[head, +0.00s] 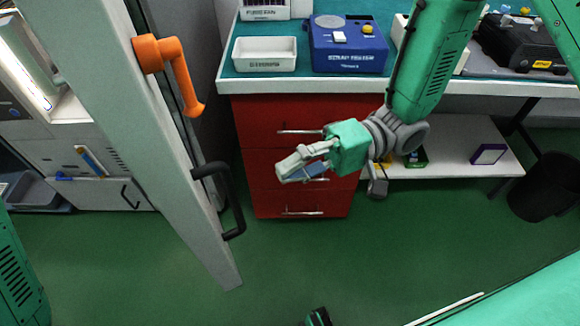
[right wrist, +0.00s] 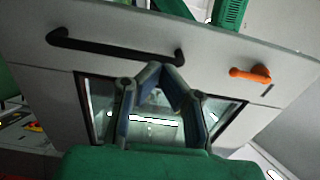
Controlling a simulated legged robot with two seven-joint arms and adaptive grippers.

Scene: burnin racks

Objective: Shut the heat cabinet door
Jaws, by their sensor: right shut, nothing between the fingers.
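The heat cabinet door (head: 145,130) stands open in the head view, a long pale grey slab slanting from upper left to lower middle. It carries an orange lever (head: 185,75) and a black pull handle (head: 228,200). My right gripper (head: 282,174) is shut and empty, to the right of the black handle and apart from it. In the right wrist view the door face (right wrist: 215,70) with its dark-framed window lies beyond my shut fingers (right wrist: 158,72). The black handle (right wrist: 115,48) and orange lever (right wrist: 250,74) show there too. My left gripper is not clearly in view.
A red drawer unit (head: 270,115) under the teal-topped bench stands behind my right gripper. A white tray (head: 265,54) and a blue device (head: 346,45) are on the bench. A black bin (head: 545,188) stands at right. Green floor (head: 300,250) in front is largely clear.

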